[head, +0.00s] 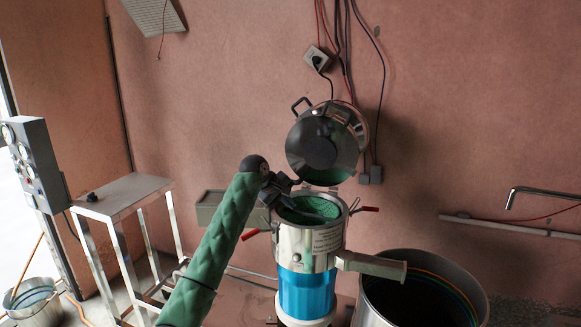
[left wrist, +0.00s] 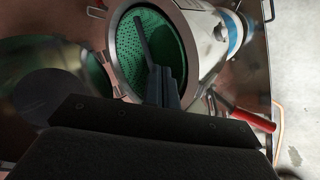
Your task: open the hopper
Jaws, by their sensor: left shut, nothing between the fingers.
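The hopper (head: 309,238) is a steel cylinder on a blue base, with a green perforated inside. Its round lid (head: 318,148) stands raised behind the opening, tilted back toward the wall. My left gripper (head: 312,211) reaches in from the left, with its shut, empty fingers over the hopper mouth. In the left wrist view the fingers (left wrist: 150,45) lie across the green mesh (left wrist: 137,50) inside the rim. Whether they touch the rim is unclear. Red-handled clamps (head: 366,209) stick out at the hopper's sides. My right gripper is not seen.
A large steel pot (head: 422,290) stands right of the hopper, below its spout (head: 372,265). A metal table (head: 117,197) and control box (head: 38,165) are at the left. A wall with cables and a socket (head: 318,58) is behind.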

